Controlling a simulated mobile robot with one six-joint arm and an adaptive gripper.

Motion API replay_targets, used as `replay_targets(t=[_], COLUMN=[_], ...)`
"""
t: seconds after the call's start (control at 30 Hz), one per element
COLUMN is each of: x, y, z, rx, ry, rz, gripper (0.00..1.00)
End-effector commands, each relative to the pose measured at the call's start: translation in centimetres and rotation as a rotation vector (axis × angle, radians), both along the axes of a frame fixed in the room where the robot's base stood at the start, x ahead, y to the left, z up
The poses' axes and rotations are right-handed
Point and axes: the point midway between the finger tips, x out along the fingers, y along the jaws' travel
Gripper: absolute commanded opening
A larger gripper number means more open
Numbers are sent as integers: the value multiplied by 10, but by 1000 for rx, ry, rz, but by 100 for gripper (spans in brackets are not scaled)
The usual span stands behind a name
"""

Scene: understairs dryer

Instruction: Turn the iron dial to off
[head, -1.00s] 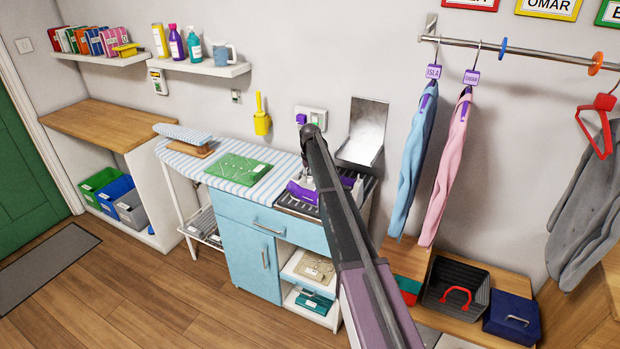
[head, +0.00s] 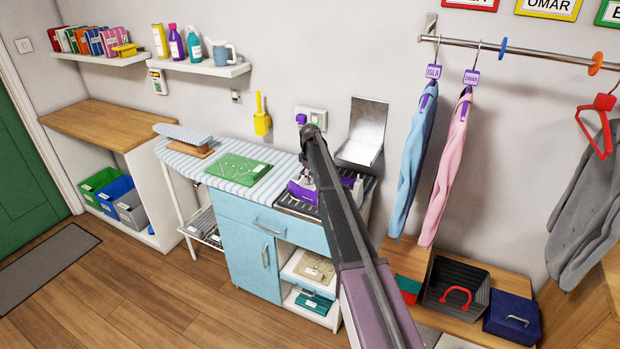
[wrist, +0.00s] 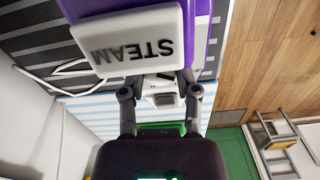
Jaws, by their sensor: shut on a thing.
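The purple and white iron (head: 303,193) rests on the dark ribbed rest at the right end of the ironing surface. In the wrist view, its white block (wrist: 128,38) with the word STEAM, upside down, fills the upper middle beside purple body. My gripper (wrist: 160,80) has its two fingers on either side of a small pale part just below that block. This part looks like the iron dial (wrist: 160,84), and the fingers are shut on it. The dial's pointer and markings cannot be read. In the head view my arm hides the gripper and part of the iron.
A green patterned item (head: 238,169) lies on the striped ironing surface (head: 268,158). A steel panel (head: 365,130) stands open behind the iron. A wall socket (head: 317,117) with a purple plug is above. Hanging shirts (head: 415,150) are to the right of my arm.

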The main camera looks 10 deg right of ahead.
Motion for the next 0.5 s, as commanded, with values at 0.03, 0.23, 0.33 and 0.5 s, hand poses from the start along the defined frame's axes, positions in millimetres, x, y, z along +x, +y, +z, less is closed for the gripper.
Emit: replay_targets(t=[0.03, 0.23, 0.33, 0.5], x=[-1, -1, -1, -1], y=[-1, -1, -1, -1], z=[0, 0, 0, 0], rx=[-2, -2, -2, -2], ry=[3, 3, 3, 3], rz=[20, 73, 81, 83], gripper=[0, 0, 0, 0])
